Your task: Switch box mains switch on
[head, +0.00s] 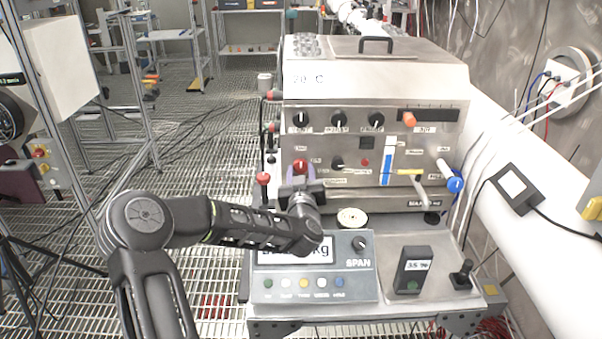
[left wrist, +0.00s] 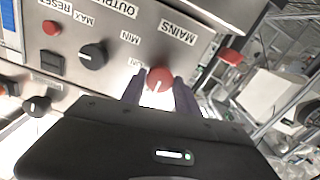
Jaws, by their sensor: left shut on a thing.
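The switch box (head: 375,115) is a steel-fronted unit with knobs and a white top, standing on a bench. Its mains switch is a red rotary knob (head: 300,165) at the lower left of the panel. In the left wrist view the red knob (left wrist: 159,78) sits below the MAINS label, with a white pointer mark on its face. My left gripper (head: 301,175) reaches the panel from the front. Its two dark fingers (left wrist: 159,92) are shut on the red knob, one on each side. Part of the knob is hidden by the gripper. My right gripper is in neither view.
Black knobs (head: 339,119) and an orange knob (head: 409,119) line the panel. A handheld meter (head: 412,270) and a small joystick (head: 462,275) are at right. A white pipe (head: 540,170) runs along the right.

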